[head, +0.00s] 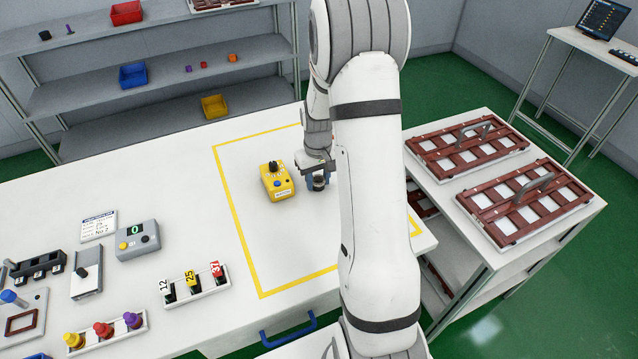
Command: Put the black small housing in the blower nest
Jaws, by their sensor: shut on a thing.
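My gripper (318,183) points down over the right part of the yellow-outlined area on the white table. It is shut on a small dark round part (319,184), which looks like the black small housing; the fingers hide much of it. I cannot tell whether it touches the table. A yellow box (277,183) with a black knob-like top, a blue button and a white label stands just left of my gripper, apart from it. I cannot tell for sure which fixture is the blower nest.
Left on the table are a grey box with a green display (137,241), a numbered rack (195,285), a rack of coloured bottles (106,334) and grey fixtures (87,273). Brown trays (466,146) fill the right-hand table. The outlined area's front is clear. Shelves (165,95) stand behind.

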